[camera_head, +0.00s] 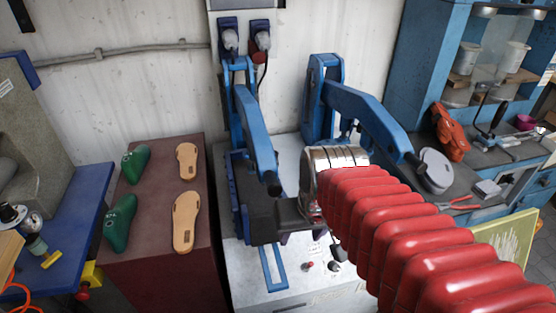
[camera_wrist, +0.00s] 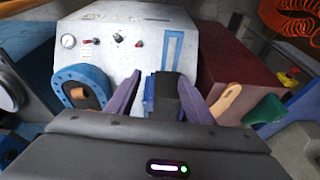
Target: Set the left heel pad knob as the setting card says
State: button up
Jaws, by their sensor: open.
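The same panel (camera_head: 255,290) shows in the head view, with a red-tipped control (camera_head: 308,265) and a dark knob (camera_head: 334,265). I cannot tell which is the left heel pad knob, and I make out no readable setting card. My gripper (camera_wrist: 160,75) is open, its purple fingers apart in front of the machine. A dark block shows between them; I see no contact.
Blue machine arms (camera_head: 260,135) stand close around my wrist. A brown stand (camera_head: 150,230) at left holds green lasts (camera_head: 119,222) and tan soles (camera_head: 185,222). A blue bench (camera_head: 470,160) with tools is at right. A gauge (camera_wrist: 68,41) sits on the panel.

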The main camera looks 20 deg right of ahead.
jog(key=w+d+f+m+y, duration=0.4)
jog(key=d+f+m+y, duration=0.4)
jog(key=m, duration=0.7)
jog(key=w+d+r+m+t+y, duration=0.4)
jog(key=w+d+r+m+t, duration=0.3)
jog(key=m+t, duration=0.3)
jog(key=shift+w+r, duration=0.8)
jog(key=shift+r, duration=0.1)
jog(key=shift+w, duration=0.1)
jog(key=x, duration=1.3)
jog(key=shift+w+a, duration=0.2)
jog(key=shift+a, duration=0.1)
jog(key=shift+r, duration=0.1)
jog(key=shift+c, duration=0.2)
